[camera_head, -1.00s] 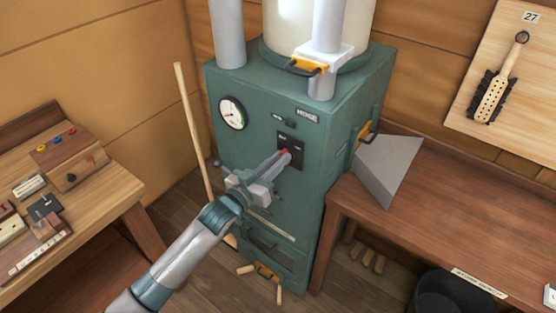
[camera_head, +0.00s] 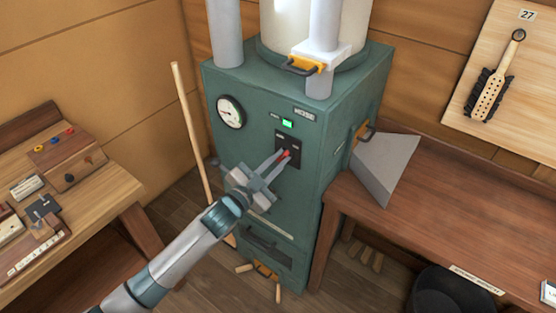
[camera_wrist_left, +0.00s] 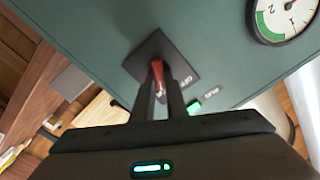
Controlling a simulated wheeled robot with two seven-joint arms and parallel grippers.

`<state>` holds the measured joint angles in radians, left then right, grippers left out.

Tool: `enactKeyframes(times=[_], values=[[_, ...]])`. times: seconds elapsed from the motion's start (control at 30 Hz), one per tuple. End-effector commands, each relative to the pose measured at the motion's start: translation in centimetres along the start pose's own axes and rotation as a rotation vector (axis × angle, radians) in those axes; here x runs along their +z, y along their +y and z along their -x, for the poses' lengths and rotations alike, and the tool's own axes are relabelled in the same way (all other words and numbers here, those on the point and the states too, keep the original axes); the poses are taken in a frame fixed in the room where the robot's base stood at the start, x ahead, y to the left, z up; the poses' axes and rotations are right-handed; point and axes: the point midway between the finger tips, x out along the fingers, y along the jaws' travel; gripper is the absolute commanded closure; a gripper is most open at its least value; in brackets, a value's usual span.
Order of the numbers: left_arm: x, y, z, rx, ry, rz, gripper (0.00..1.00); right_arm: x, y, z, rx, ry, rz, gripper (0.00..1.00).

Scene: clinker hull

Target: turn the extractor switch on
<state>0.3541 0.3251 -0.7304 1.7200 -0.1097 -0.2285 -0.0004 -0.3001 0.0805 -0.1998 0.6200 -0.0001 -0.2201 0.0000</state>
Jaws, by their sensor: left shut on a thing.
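The extractor switch is a black plate (camera_head: 293,141) with a red lever (camera_head: 286,154) on the front of the green cabinet (camera_head: 240,80). My left gripper (camera_head: 280,157) is at the lever, its fingers on either side of it. In the left wrist view the red lever (camera_wrist_left: 158,70) sits between the fingertips (camera_wrist_left: 160,88), shut on it. Part of the lever is hidden by the fingers. A small indicator light (camera_head: 287,123) above the plate glows green, and it also shows in the left wrist view (camera_wrist_left: 194,107). My right gripper is not in view.
A round gauge (camera_head: 230,112) sits left of the switch. A grey hood (camera_head: 386,166) juts out at the cabinet's right side, above a wooden bench (camera_head: 450,225). A thin wooden pole (camera_head: 190,130) leans at the left. Another bench (camera_head: 110,190) stands at far left.

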Motion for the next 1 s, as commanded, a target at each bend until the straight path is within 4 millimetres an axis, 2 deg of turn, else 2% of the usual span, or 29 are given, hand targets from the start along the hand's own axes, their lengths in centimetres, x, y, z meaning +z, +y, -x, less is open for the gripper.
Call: enactKeyframes(times=[0.57,0.6,0.67,1.0], values=[[0.07,0.11,0.02,0.001,-0.001,-0.049,1.0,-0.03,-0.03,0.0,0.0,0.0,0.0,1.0],[0.07,0.11,0.02,0.001,-0.001,-0.049,0.8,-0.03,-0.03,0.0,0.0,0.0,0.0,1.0],[0.07,0.11,0.02,0.001,-0.001,-0.049,0.69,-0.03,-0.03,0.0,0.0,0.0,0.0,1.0],[0.05,0.08,0.1,0.0,0.0,-0.047,0.69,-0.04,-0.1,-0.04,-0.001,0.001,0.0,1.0]])
